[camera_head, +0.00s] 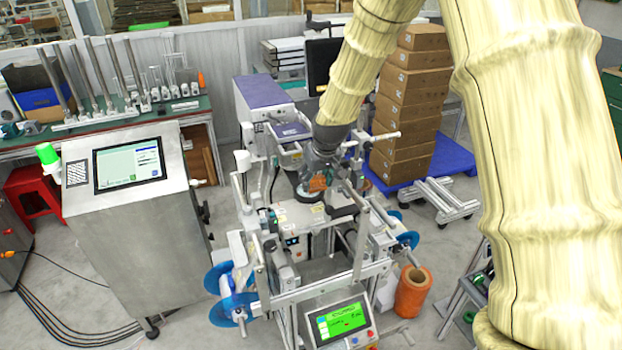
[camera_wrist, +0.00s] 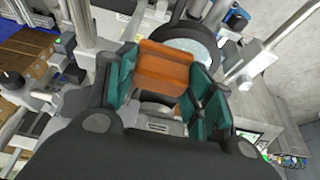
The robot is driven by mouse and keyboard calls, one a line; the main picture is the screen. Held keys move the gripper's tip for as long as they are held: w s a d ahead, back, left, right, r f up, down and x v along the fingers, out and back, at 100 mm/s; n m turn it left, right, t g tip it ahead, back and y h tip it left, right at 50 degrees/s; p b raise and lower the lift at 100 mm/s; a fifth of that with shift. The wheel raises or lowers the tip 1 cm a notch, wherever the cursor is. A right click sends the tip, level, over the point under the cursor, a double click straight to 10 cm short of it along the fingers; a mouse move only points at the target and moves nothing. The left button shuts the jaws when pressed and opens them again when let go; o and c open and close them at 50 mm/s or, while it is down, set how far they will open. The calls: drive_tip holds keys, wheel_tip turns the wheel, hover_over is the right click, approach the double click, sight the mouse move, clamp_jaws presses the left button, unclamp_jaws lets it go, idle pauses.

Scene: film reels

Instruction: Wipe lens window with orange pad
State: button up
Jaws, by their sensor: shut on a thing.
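My gripper (camera_head: 322,172) is over the middle of the reel machine in the head view. It is shut on an orange pad (camera_wrist: 163,78), which shows between the two teal-lined fingers in the wrist view. The pad also shows as a small orange patch in the head view (camera_head: 318,184). The round lens window (camera_wrist: 196,47), pale with a grey rim, lies just beyond the pad in the wrist view, partly hidden by it. Whether the pad touches the window I cannot tell. In the head view the window is mostly hidden by my gripper.
The machine carries metal rails and blue reels (camera_head: 232,309) around its front. A control cabinet with a screen (camera_head: 130,164) stands at the left. Stacked cardboard boxes (camera_head: 412,100) stand on a blue pallet behind right. An orange roll (camera_head: 412,292) stands on the floor at the front right.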

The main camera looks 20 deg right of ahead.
drive_tip(key=shift+d+r, duration=0.1)
drive_tip(key=shift+d, duration=0.25)
drive_tip(key=shift+a+f, duration=0.2)
drive_tip(key=shift+a, duration=0.7)
drive_tip(key=shift+a+r+p, duration=0.1)
drive_tip(key=shift+a+p, duration=0.35)
drive_tip(key=shift+a, duration=1.7)
drive_tip(key=shift+s+d, duration=0.1)
drive_tip(key=shift+r, duration=0.1)
drive_tip(key=shift+r+p, duration=1.45)
drive_tip(key=shift+r, duration=1.5)
